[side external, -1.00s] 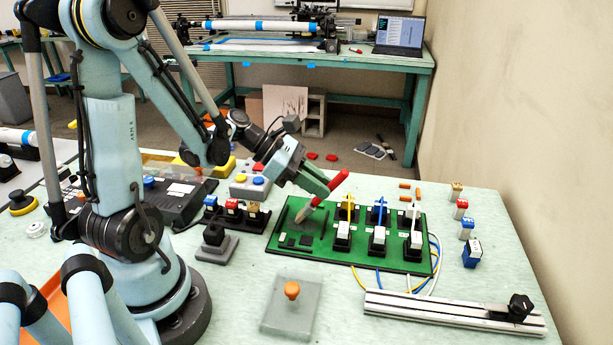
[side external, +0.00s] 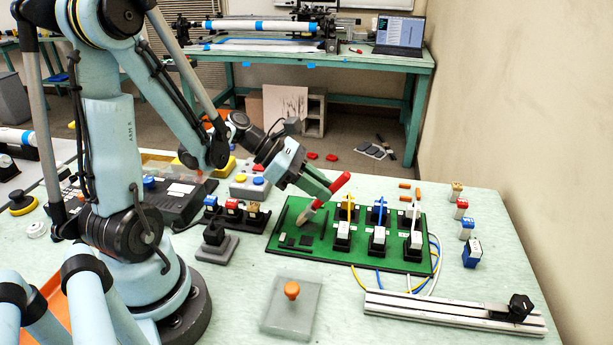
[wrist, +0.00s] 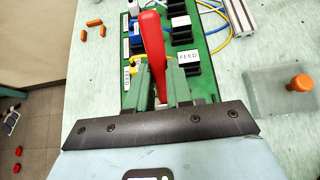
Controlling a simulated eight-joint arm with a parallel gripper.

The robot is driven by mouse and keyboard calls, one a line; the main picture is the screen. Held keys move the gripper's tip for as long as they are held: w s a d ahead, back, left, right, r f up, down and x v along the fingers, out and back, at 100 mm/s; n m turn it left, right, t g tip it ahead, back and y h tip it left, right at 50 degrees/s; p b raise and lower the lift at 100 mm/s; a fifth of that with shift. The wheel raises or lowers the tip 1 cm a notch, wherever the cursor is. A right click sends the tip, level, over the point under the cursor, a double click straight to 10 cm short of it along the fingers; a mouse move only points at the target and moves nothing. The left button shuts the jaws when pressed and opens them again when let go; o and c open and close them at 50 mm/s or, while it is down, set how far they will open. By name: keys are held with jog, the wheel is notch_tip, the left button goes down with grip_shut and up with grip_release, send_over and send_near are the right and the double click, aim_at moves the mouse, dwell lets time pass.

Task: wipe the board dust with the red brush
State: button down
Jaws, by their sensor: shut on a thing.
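The green board (side external: 375,258) lies on the pale green table, with black sockets, white blocks and coloured wires on its right part. My gripper (side external: 325,188) is shut on the red brush (side external: 340,183) above the board's left part. The brush is tilted, red handle up to the right, pale bristles (side external: 304,215) down at or just above the board near small dark chips. I cannot tell whether the bristles touch. In the wrist view the red handle (wrist: 151,40) stands between the green fingers; the bristles are hidden. Dust is not clearly visible; a greyish patch (side external: 293,209) may be it.
A grey block with an orange knob (side external: 291,292) stands in front of the board. A metal rail (side external: 450,312) lies at front right. Several small coloured blocks (side external: 467,228) stand to the right. A dark knobbed block (side external: 214,240) and a connector row (side external: 232,212) stand left of the board.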

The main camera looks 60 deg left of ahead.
jog(key=shift+w+d, duration=0.35)
jog(key=shift+d, duration=0.45)
jog(key=shift+s+a, duration=1.15)
jog(key=shift+s, duration=0.1)
jog(key=shift+w+d, duration=1.35)
jog(key=shift+d, duration=0.05)
jog(key=shift+s+a, duration=1.5)
jog(key=shift+a, duration=0.1)
notch_tip(320, 180, up, 2)
jog(key=shift+d+r, duration=0.1)
jog(key=shift+r, duration=2.95)
